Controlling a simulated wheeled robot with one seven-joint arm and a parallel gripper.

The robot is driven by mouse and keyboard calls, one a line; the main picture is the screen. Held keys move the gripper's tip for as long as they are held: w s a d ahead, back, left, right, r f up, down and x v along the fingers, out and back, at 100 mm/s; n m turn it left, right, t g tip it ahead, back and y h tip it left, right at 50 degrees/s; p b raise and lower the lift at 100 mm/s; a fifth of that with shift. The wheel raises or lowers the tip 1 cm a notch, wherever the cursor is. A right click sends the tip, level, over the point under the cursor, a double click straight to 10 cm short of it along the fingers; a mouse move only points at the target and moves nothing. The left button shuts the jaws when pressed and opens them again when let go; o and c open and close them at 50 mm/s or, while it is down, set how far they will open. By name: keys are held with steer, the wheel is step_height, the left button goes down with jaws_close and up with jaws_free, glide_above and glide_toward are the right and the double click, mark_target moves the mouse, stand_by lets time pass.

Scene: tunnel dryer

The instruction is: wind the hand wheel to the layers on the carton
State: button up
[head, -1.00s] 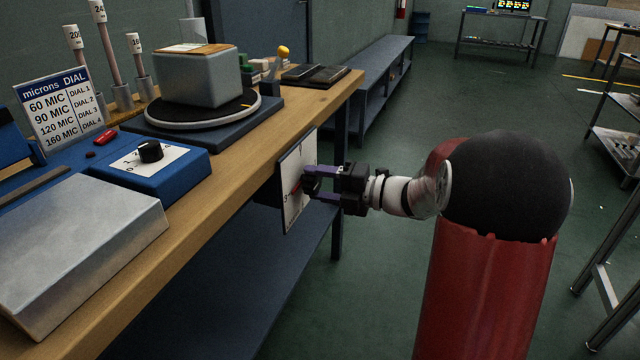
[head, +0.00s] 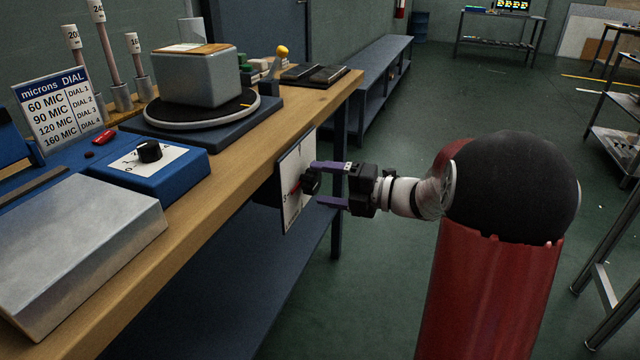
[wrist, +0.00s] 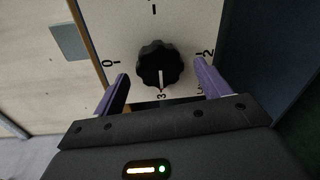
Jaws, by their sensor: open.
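The hand wheel, a black lobed knob (head: 311,182), sits on a white dial plate (head: 291,205) on the bench's front side. In the wrist view, the wheel (wrist: 159,66) has a white pointer line aimed down at the 3; 0 is left and 2 right. My gripper (head: 319,184) is open and empty, its purple fingers just off the wheel in the head view. In the wrist view the gripper (wrist: 161,78) has one finger each side of the wheel. No carton is clearly identifiable; a grey block with a tan flat top (head: 196,78) stands on a round turntable.
The wooden bench (head: 225,170) carries a blue box with a black dial (head: 150,151), a microns card (head: 59,108), a metal slab (head: 75,250) and rods in holders. A low shelf stands behind. The floor right of the bench is clear around my arm.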

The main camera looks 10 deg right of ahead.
steer(key=v, duration=0.6)
stand_by(0.3)
steer(key=s+a+f+n+g+h, duration=0.2)
steer(key=s+a+n+g+h, duration=0.35)
steer(key=s+a+n, duration=0.9)
steer(key=s+d+n+h, duration=0.4)
steer(key=n, duration=0.9)
steer(key=s+d+f+n+t+h, duration=0.1)
steer(key=s+d+n+h, duration=0.3)
steer(key=n, duration=1)
steer(key=shift+s+f, duration=0.15)
steer(key=shift+s, duration=0.45)
